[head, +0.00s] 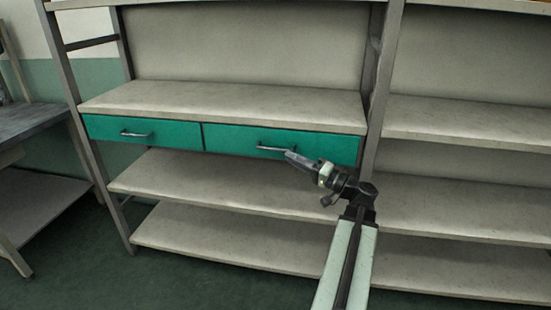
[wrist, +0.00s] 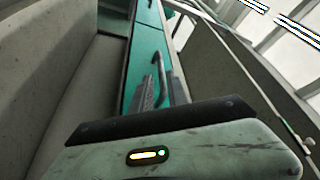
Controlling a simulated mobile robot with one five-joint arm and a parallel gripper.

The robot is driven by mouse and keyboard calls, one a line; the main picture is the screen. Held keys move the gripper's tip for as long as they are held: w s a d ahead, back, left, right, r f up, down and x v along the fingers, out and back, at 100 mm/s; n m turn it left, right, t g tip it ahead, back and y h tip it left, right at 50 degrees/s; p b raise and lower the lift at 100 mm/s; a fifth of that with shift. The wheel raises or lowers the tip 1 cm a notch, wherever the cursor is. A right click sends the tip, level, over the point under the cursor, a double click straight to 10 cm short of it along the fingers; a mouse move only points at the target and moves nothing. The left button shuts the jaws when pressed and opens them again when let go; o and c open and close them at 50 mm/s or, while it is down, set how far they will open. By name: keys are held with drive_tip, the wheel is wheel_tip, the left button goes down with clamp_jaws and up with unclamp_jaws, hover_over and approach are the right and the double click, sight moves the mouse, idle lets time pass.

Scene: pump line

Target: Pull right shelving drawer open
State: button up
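The right drawer (head: 232,139) is a green front under the shelving's upper board, and it looks closed. Its grey bar handle (head: 268,149) runs across the front. In the wrist view the drawer front (wrist: 146,48) and the handle (wrist: 173,80) appear turned on their side. My gripper (head: 292,157) is at the right end of the handle. In the wrist view its grey fingers (wrist: 153,90) lie close beside the handle. I cannot tell whether they touch it, are around it or are shut.
The left drawer (head: 165,129) with its own handle is beside the right one and looks closed. A lower shelf (head: 190,178) runs beneath the drawers. More shelving (head: 460,118) stands at the right, and a workbench (head: 30,122) at the far left. Green floor (head: 75,270) is open in front.

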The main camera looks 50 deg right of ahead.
sight(273, 149)
drive_tip(key=p+x, duration=0.1)
drive_tip(key=x, duration=0.7)
drive_tip(key=shift+p, duration=0.3)
clamp_jaws()
drive_tip(key=shift+s, duration=0.1)
idle(0.7)
